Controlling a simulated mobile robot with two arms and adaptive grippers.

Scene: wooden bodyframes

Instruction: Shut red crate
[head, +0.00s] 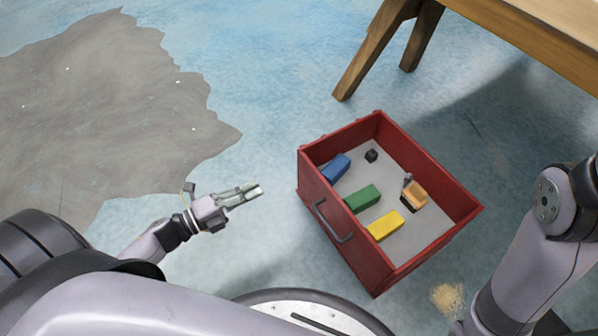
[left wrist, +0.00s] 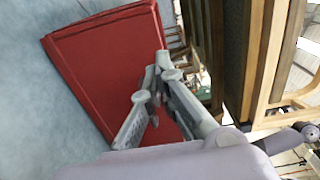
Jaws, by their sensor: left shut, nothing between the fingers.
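The red crate (head: 340,237) stands on the floor in the middle right of the head view, open at the top, with a dark handle (head: 333,222) on its near left wall. Inside lie a blue block (head: 336,167), a green block (head: 362,198), a yellow block (head: 386,224), an orange and black item (head: 414,194) and a small dark piece (head: 371,155). My left gripper (head: 257,190) is shut and empty, to the left of the crate and apart from it. The crate's red side (left wrist: 100,60) also fills the upper left of the left wrist view. My right gripper is out of view.
A wooden table (head: 545,35) with legs (head: 375,50) stands behind the crate at the upper right. A grey patch (head: 100,100) covers the floor at left. A small pile of sawdust (head: 447,297) lies in front of the crate. Floor left of the crate is clear.

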